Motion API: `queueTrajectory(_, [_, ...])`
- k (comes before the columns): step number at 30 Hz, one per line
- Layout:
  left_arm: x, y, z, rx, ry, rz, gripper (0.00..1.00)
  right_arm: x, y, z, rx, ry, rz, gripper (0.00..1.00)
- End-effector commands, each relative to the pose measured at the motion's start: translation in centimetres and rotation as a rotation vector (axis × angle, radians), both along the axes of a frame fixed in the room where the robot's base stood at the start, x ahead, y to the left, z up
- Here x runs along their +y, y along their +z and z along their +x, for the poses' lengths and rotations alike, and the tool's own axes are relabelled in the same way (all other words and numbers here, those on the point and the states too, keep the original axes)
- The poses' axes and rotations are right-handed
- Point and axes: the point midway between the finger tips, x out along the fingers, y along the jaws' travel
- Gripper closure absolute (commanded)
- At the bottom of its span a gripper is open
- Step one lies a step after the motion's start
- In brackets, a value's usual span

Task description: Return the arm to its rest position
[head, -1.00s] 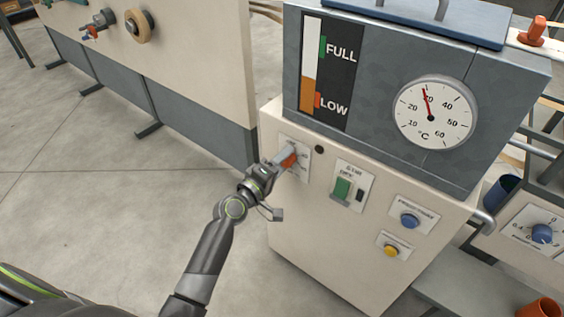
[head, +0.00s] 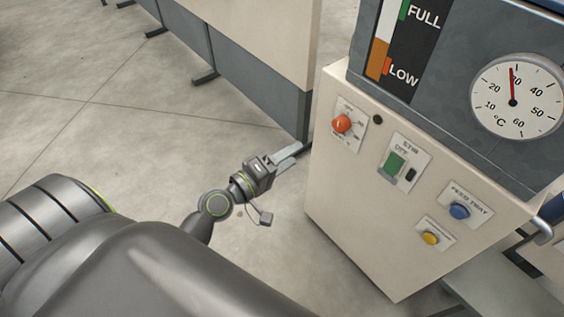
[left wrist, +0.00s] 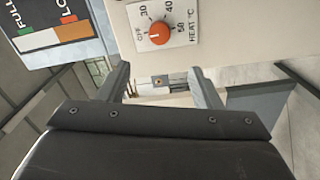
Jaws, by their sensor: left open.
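My left arm reaches in from the lower left in the head view. Its gripper (head: 290,155) is open and empty, left of the cream machine cabinet (head: 330,200) and apart from the orange heat knob (head: 341,124). In the left wrist view the two fingers of the left gripper (left wrist: 162,85) stand apart with nothing between them. The orange knob also shows there (left wrist: 159,33), beyond the fingertips on its white dial plate. My right gripper is not in view.
The cabinet carries a green stir switch (head: 394,162), a blue button (head: 459,211), a yellow button (head: 431,238), a level gauge (head: 385,40) and a temperature dial (head: 512,103). A cream panel on a grey base (head: 245,95) stands behind. The floor (head: 110,120) at left is clear.

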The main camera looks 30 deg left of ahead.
Motion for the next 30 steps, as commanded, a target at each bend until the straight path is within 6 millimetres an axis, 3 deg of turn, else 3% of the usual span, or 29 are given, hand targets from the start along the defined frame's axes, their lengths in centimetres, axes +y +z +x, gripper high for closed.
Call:
queueTrajectory(6, [0.5, 0.0, -1.5, 0.0, -0.001, 0.0, 0.41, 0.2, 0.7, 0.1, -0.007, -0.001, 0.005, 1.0])
queueTrajectory(23, [0.5, -0.1, -1.6, 0.003, -0.002, 0.004, 0.41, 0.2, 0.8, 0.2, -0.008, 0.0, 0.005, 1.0])
queueTrajectory(26, [0.2, -1.4, -2.0, 0.033, -0.016, 0.058, 0.41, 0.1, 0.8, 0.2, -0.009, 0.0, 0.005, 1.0])
queueTrajectory(30, [-0.7, -6.4, -4.0, 0.157, -0.083, 0.266, 0.41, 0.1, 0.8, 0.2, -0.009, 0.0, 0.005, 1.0])
